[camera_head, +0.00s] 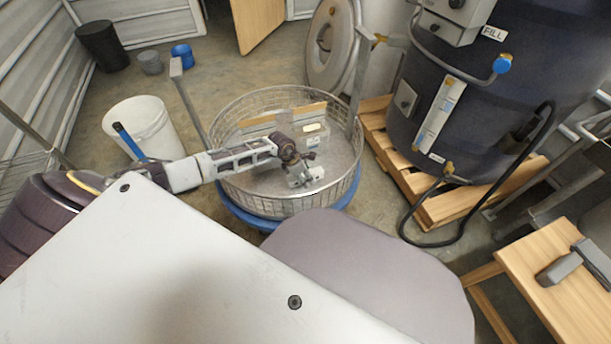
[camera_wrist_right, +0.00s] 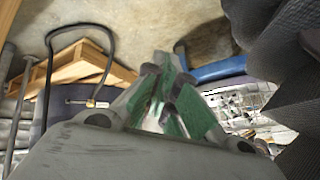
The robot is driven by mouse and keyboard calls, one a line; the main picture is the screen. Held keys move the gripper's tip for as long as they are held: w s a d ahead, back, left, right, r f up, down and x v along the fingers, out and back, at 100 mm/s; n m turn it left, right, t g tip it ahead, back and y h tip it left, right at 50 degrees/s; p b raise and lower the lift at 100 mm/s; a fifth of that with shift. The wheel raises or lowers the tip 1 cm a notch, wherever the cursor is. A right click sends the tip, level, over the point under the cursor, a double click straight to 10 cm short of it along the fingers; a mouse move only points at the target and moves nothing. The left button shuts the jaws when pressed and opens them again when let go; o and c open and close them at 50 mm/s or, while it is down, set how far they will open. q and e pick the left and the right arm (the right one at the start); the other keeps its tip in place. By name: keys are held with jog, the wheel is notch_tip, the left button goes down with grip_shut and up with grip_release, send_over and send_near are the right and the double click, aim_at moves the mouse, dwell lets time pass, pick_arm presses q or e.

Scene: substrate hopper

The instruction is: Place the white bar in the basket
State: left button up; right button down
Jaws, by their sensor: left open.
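The round wire basket (camera_head: 232,187) stands on a blue wheeled base in the middle of the head view. My left arm reaches over its left rim, and my left gripper (camera_head: 306,180) is open inside the basket, pointing down near its floor. A small pale bar-like piece (camera_head: 313,128) shows behind the gripper, at a grey box-shaped thing inside the basket; I cannot tell for sure that it is the white bar. No bar shows clearly between the left fingers. My right gripper (camera_wrist_right: 168,82) has green pads; its opening is unclear.
A large dark tank (camera_head: 480,75) stands on a wooden pallet (camera_head: 440,205) to the right of the basket. A white bucket (camera_head: 150,125) stands to the left. A wooden bench (camera_head: 565,300) is at lower right. A black hose (camera_head: 403,225) loops on the floor.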

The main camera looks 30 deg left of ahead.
pick_arm(q)
jog(key=p+v, duration=0.4)
jog(key=v, duration=0.6)
jog(key=shift+r, duration=0.3)
jog(key=shift+p+v, duration=0.35)
jog(key=shift+v, duration=0.45)
pick_arm(e)
notch_tip(320, 180, up, 8)
jog(key=d+g+h, duration=0.1)
jog(key=shift+s+d+n+g, duration=0.3)
jog(key=shift+n, duration=0.1)
